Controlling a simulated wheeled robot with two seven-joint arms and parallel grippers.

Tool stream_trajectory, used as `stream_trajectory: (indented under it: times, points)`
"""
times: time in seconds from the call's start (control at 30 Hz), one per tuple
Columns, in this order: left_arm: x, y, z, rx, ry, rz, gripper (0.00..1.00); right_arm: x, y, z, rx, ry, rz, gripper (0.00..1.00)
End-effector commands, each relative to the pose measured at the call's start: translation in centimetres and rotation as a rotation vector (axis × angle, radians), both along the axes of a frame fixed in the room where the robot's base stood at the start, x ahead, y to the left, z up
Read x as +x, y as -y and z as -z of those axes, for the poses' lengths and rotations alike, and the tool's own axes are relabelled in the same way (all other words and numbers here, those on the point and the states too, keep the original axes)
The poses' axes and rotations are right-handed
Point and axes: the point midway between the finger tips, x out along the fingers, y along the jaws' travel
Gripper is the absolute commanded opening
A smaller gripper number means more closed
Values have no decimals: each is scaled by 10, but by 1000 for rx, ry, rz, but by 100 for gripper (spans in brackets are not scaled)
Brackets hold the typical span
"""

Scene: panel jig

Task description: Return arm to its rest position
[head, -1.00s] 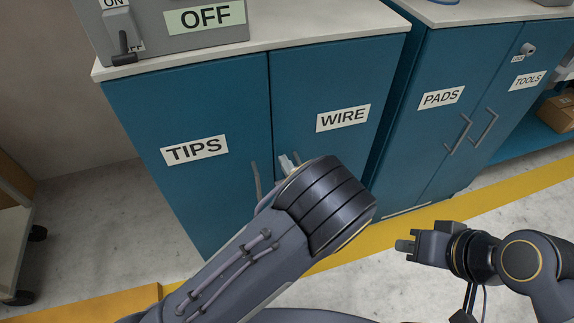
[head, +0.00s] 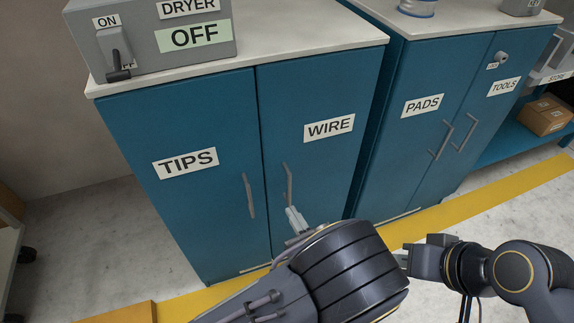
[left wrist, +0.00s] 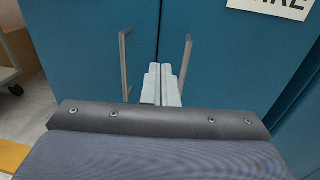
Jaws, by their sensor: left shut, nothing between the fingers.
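My left arm reaches in from the bottom of the head view, and its wrist hides part of the gripper. My left gripper (head: 292,216) is shut and empty, in front of the blue cabinet's WIRE door (head: 330,170), just below that door's handle (head: 289,184). In the left wrist view the two pale fingers (left wrist: 162,84) lie side by side between the two door handles, and no hold on either is seen. My right gripper (head: 405,260) shows at the lower right of the head view, apart from the cabinets; its fingers are partly hidden behind my left wrist.
The TIPS door (head: 185,200) and WIRE door are closed. The PADS and TOOLS cabinet (head: 410,150) stands to the right. A grey dryer box (head: 165,50) sits on the left cabinet's top. A cardboard box (head: 545,115) is on the far right shelf. Yellow stripes cross the floor.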

Motion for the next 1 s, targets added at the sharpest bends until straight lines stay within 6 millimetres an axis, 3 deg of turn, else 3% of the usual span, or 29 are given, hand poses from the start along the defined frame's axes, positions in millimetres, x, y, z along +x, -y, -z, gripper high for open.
stream_trajectory:
  times: [0.27, 0.37, 0.47, 0.6, 0.7, 0.8, 1.0]
  points:
    - [2, -9, -4, -34, -12, -38, 0, 0, 0, 0, 0, 0, 0, 0]
    - [4, -38, -13, -141, -52, -159, 0, 0, 0, 0, 0, 0, 0, 0]
    - [1, -84, -24, -326, -112, -360, 0, 0, 0, 0, 0, 0, 0, 0]
    - [-21, -150, -34, -639, -184, -682, 0, 0, 0, 0, 0, 0, 0, 0]
    - [-44, -185, -39, -870, -211, -897, 0, 0, 0, 0, 0, 0, 0, 0]
    - [-70, -210, -45, -1107, -215, -1097, 0, 0, 0, 0, 0, 0, 0, 0]
    - [-119, -235, -61, -1602, -150, -1446, 0, 0, 0, 0, 0, 0, 0, 0]
